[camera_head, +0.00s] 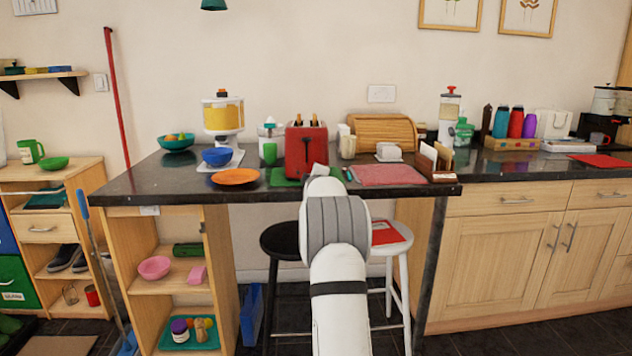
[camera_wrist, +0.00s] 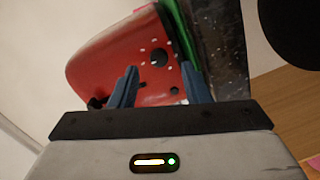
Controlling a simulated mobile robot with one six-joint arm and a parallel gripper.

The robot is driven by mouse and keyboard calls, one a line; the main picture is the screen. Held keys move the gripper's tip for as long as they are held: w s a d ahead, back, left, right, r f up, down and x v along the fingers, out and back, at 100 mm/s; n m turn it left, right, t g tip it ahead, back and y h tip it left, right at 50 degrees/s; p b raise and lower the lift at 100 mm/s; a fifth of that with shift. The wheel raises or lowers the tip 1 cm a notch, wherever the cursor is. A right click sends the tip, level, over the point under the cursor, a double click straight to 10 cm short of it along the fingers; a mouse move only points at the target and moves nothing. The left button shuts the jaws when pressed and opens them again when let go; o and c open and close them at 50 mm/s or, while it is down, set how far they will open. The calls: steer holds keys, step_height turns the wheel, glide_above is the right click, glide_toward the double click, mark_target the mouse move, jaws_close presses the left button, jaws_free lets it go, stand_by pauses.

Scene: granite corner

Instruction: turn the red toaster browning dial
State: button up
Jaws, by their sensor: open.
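The red toaster (camera_head: 295,151) stands on a green mat (camera_head: 283,181) on the dark counter, with toast showing in its slots. In the wrist view the toaster (camera_wrist: 108,65) appears tilted, and its end face fills the upper middle. A round black dial (camera_wrist: 159,57) sits on that face with small pale marks around it. A black lever or knob (camera_wrist: 97,102) is at the lower left. My gripper (camera_wrist: 158,68) is open, its two blue-grey fingers on either side of the dial in the picture. I cannot tell whether they touch it. In the head view my arm hides the dial.
An orange plate (camera_head: 236,177) and a blue bowl (camera_head: 217,157) are left of the toaster. A pink mat (camera_head: 388,175) and a letter holder (camera_head: 437,160) lie to the right. A wooden bread box (camera_head: 382,132) is behind. Two stools stand under the counter.

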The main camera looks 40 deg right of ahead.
steer(key=shift+v, duration=2.55)
steer(key=s+a+r+m+g+y+p, duration=0.15)
steer(key=s+a+p, duration=0.25)
steer(key=a, duration=0.5)
steer(key=s+a+r+m+g+y+p, duration=0.1)
steer(key=s+a+r+y+p, duration=0.25)
steer(key=a, duration=0.55)
steer(key=s+a+r+m+g+y+p, duration=0.1)
steer(key=s+a+r+g+y+p, duration=0.2)
steer(key=a, duration=0.6)
steer(key=s+a+m+g+p, duration=0.1)
steer(key=s+a, duration=0.4)
steer(key=s, duration=0.5)
steer(key=s+a+f+m+g+y+p, duration=0.1)
steer(key=s+a+g+p, duration=0.2)
steer(key=s, duration=0.8)
steer(key=s+a+m+g+p, duration=0.2)
steer(key=s+a+p, duration=0.3)
steer(key=s+a, duration=0.3)
steer(key=shift+s+a+f, duration=0.2)
steer(key=shift+s+f, duration=0.1)
steer(key=shift+s, duration=0.95)
